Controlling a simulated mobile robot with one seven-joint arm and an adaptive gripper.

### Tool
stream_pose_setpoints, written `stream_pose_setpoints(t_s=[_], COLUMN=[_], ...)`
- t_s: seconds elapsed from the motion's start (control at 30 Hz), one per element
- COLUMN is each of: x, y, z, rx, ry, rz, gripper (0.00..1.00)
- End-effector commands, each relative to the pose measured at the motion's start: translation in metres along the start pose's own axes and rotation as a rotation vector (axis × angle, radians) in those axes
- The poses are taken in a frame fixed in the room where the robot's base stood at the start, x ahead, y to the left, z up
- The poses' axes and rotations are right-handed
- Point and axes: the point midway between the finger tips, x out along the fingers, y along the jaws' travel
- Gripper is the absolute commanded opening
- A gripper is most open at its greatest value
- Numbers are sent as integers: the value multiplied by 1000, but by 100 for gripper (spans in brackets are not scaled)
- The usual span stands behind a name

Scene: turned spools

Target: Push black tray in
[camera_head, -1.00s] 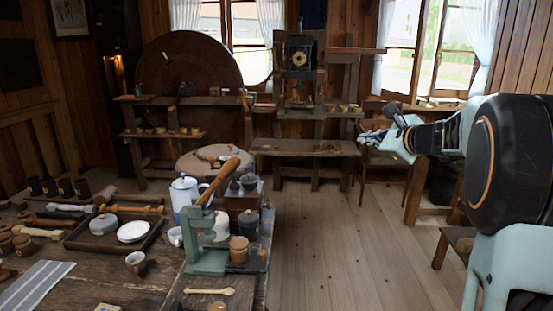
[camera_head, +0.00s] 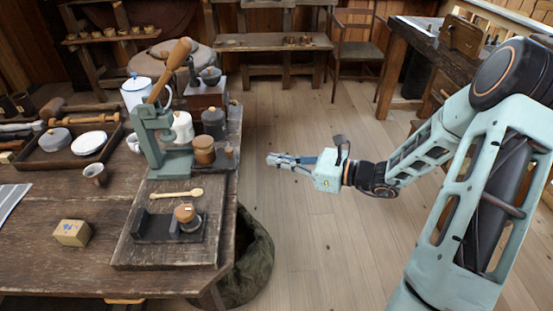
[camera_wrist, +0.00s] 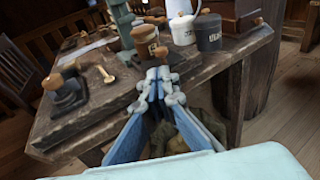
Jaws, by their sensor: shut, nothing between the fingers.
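The black tray (camera_head: 152,227) lies on a wooden board (camera_head: 135,250) at the near right of the table, in front of a green lever press (camera_head: 168,160). A wooden-topped turned spool (camera_head: 185,214) stands at its right end. In the wrist view the black tray (camera_wrist: 68,102) is at the left, with the wooden knob (camera_wrist: 52,82) above it. My gripper (camera_head: 272,160) is shut and empty, over the floor to the right of the table and apart from the tray. In the wrist view my gripper (camera_wrist: 158,78) points toward the table's edge.
A wooden spoon (camera_head: 177,194) lies between tray and press. Lidded jars (camera_head: 204,150) stand right of the press. A small box (camera_head: 72,232) sits left of the board. A dark sack (camera_head: 252,260) stands on the floor against the table. The floor right of it is clear.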

Motion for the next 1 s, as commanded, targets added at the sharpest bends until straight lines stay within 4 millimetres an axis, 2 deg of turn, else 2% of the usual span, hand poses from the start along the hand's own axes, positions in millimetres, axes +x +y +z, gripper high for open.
stream_pose_setpoints(t_s=[0.1,0.3,0.5,0.7,1.0], x=[28,70,97,107,107], y=[1,0,0,-1,-1], z=[-2,-2,-2,-1,-1], rx=[0,0,-1,0,0], ry=[0,1,1,3,3], rz=[4,2,1,-1,-2], gripper=[0,0,0,0,0])
